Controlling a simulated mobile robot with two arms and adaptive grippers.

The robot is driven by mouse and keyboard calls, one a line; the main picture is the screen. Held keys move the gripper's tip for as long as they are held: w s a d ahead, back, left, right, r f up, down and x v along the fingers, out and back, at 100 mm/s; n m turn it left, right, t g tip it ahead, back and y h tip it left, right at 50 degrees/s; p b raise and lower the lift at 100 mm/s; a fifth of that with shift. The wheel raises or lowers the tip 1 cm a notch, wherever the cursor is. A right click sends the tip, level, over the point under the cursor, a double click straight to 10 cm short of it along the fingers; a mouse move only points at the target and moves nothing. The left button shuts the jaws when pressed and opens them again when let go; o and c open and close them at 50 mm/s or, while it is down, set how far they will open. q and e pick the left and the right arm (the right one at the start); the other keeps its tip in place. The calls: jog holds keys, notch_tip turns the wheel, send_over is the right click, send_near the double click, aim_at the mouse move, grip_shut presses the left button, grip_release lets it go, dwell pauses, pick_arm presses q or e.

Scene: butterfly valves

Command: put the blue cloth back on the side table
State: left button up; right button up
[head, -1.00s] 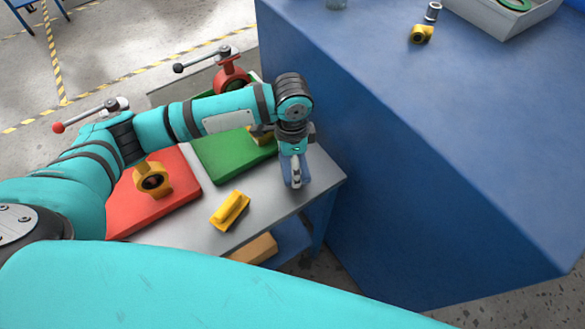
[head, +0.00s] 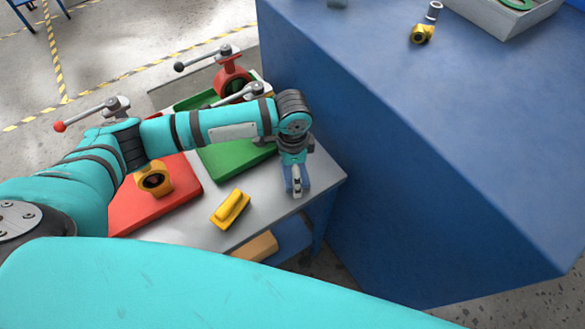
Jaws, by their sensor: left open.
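The side table (head: 213,237) is a grey-topped table at the centre left, with a blue frame. My left gripper (head: 297,190) points down over its right end, near the right edge, and its jaws are open. The blue cloth (head: 287,178) shows as small blue patches on both sides of the gripper's fingers, at the table top. The gripper hides most of it, and I cannot tell whether the fingers touch it. My right gripper is not in view.
A yellow brush-like block (head: 231,209), a red mat (head: 180,196) with a yellow valve (head: 154,179), and a green mat (head: 228,160) lie on the side table. A red valve (head: 232,78) stands behind. A tall blue workbench (head: 430,110) borders the right side.

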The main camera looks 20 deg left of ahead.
pick_arm(q)
jog(key=shift+r, duration=0.1)
notch_tip(320, 180, up, 12)
jog(key=b, duration=0.1)
dwell(0.5)
